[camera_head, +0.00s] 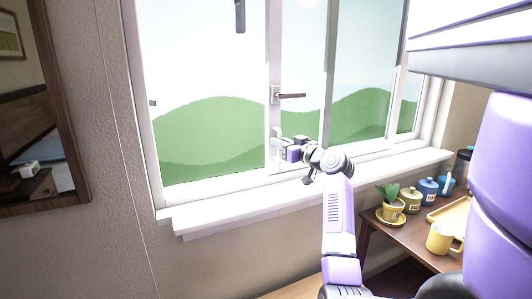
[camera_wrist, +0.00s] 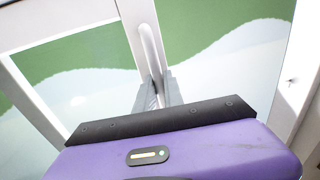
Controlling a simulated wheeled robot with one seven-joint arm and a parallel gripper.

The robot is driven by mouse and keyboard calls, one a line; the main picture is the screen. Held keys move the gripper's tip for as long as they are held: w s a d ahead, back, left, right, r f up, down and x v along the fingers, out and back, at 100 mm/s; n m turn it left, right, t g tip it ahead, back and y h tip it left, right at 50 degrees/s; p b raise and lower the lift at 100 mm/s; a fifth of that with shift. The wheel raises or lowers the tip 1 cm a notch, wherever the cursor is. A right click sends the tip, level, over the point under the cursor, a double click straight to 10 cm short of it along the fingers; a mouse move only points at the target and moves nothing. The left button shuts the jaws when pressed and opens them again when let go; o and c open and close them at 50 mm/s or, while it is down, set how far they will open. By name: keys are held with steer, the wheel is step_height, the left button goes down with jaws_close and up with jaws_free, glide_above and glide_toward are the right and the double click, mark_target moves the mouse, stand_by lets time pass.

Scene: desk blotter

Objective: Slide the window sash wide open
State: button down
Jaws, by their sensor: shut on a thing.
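The window sash (camera_head: 273,62) has a pale upright stile near the middle of the window in the head view. A dark lever handle (camera_head: 291,96) sticks out to the right from this stile. A pale upright pull handle (camera_wrist: 147,45) stands on the frame in the wrist view. My gripper (camera_head: 283,150) is low at the stile, just above the sill. Its fingers are closed on the lower part of the pull handle in the wrist view (camera_wrist: 160,90). The fingers partly hide the grip.
A white sill (camera_head: 220,210) runs below the window. At the right, a wooden table holds a potted plant (camera_head: 389,200), a yellow mug (camera_head: 439,238) and several jars. A framed mirror (camera_head: 62,120) hangs at the left. Another window upright (camera_head: 328,70) stands right of the stile.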

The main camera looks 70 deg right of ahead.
steer(key=shift+s+d, duration=0.35)
steer(key=shift+s, duration=0.1)
steer(key=c, duration=1.5)
jaws_free()
steer(key=shift+o, duration=0.2)
steer(key=shift+w, duration=0.1)
steer(key=v, duration=0.8)
